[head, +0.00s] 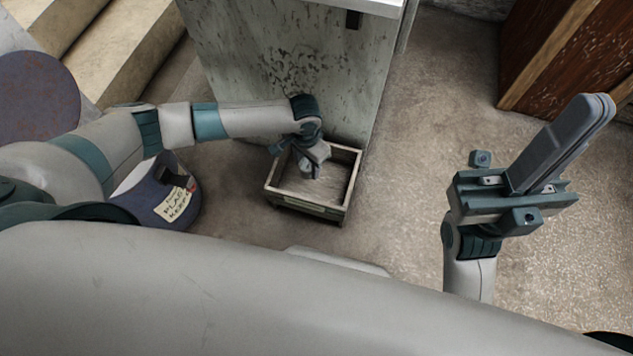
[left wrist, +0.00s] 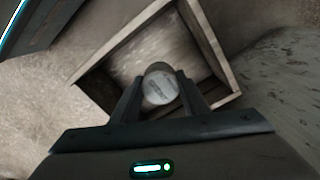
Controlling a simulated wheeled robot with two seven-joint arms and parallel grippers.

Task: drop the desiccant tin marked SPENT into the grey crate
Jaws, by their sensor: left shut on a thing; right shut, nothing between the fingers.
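The grey crate (head: 352,190) stands on the floor in the middle of the head view, open at the top, with a small label on its front. It also shows in the left wrist view (left wrist: 213,38). My left gripper (head: 314,164) is over the crate opening and points down. In the left wrist view its fingers (left wrist: 158,92) are shut on a small round tin (left wrist: 160,86) with a pale lid. The print on the lid is too small to read. The crate's wooden-looking floor shows behind the tin. My right gripper (head: 600,103) is shut and empty, raised at the right.
A stained pale block (head: 270,60) stands right behind the crate. A dark drum with a handwritten label (head: 178,203) stands left of the crate, under my left arm. Pale steps (head: 110,55) are at upper left, a brown wooden cabinet (head: 560,50) at upper right. Floor right of the crate is clear.

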